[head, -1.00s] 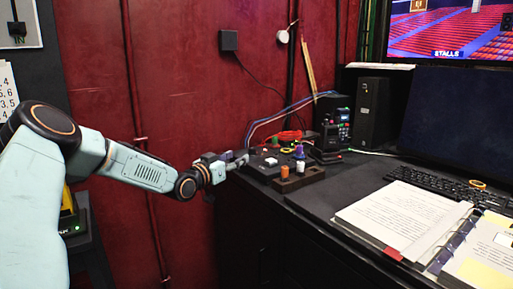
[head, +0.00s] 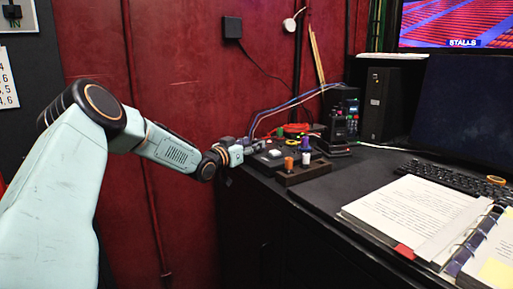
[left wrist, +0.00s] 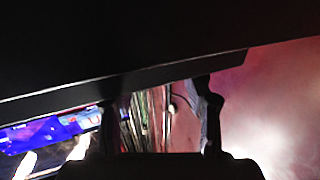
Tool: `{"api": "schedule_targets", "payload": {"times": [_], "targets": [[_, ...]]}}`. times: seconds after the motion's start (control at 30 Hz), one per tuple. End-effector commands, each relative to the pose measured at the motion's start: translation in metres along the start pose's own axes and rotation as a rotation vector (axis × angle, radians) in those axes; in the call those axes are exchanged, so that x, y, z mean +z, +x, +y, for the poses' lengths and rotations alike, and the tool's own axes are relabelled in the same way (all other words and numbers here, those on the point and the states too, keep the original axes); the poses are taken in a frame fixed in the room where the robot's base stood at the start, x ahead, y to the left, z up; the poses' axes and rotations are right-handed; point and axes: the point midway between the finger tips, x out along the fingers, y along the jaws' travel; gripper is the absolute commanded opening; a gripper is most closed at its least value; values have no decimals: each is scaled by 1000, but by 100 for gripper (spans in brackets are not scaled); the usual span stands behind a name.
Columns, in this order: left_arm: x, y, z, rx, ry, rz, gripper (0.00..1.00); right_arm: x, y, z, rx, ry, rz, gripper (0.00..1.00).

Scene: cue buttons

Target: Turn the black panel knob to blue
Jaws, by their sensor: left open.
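A black panel (head: 262,162) sits at the left end of the black desk, with a white button (head: 275,153) on top. A knob and its pointer are too small to make out in the head view. My left gripper (head: 258,146) is at the panel's back left edge; I cannot tell whether it touches. In the left wrist view my left gripper (left wrist: 158,118) has its two dark fingers apart with nothing clearly between them. A large dark surface fills the top of that view, close to the fingertips. My right gripper is not in view.
A dark block (head: 304,173) with orange (head: 289,164), white (head: 306,158) and purple (head: 305,142) pegs stands right of the panel. Cables and a black device (head: 342,113) are behind. An open binder (head: 415,212) and keyboard (head: 455,177) lie to the right.

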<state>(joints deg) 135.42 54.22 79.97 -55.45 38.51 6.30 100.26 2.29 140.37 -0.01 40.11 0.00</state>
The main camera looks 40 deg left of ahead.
Motion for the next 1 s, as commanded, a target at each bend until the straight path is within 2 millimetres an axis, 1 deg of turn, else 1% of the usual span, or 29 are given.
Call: {"api": "schedule_targets", "payload": {"times": [0.03, 0.1, 0.3, 0.63, 0.67, 1.0], "targets": [[3, 8, 2, 3, 6, -1, 50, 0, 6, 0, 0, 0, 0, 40], [3, 15, 0, 1, 5, -2, 50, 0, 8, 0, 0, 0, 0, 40], [1, 29, 1, 1, 2, -1, 50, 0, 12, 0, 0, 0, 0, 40], [0, 32, 1, 0, -1, 0, 50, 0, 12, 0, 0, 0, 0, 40], [0, 32, 1, 0, -1, 0, 48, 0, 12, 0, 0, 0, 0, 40], [0, 32, 1, 0, -1, 0, 20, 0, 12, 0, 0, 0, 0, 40]]}}
